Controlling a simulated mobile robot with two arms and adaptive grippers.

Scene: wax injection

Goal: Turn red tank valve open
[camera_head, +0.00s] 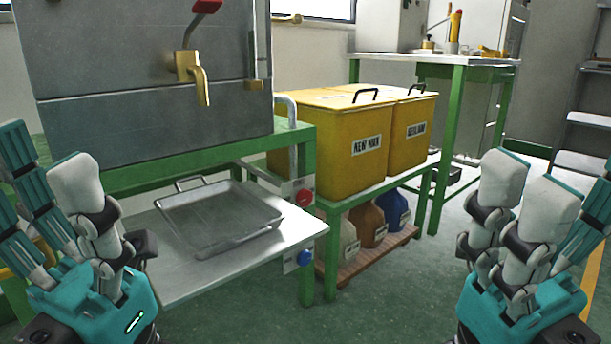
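The tank (130,75) is a grey metal box on a green frame at the upper left. A brass tap (190,72) is on its front, with a metal lever angled up to a red handle (207,6) at the top edge of the picture. My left gripper (50,175) is at the lower left, in front of the tank, fingers spread and empty, apart from the valve. My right gripper (548,195) is at the lower right, open and empty, far from the valve.
A metal tray (218,213) sits on a shelf (180,275) below the tap. Yellow bins (350,145) stand on a green stand to the right, with bottles (372,222) below. A workbench (440,60) is behind. Open green floor (400,300) lies in front.

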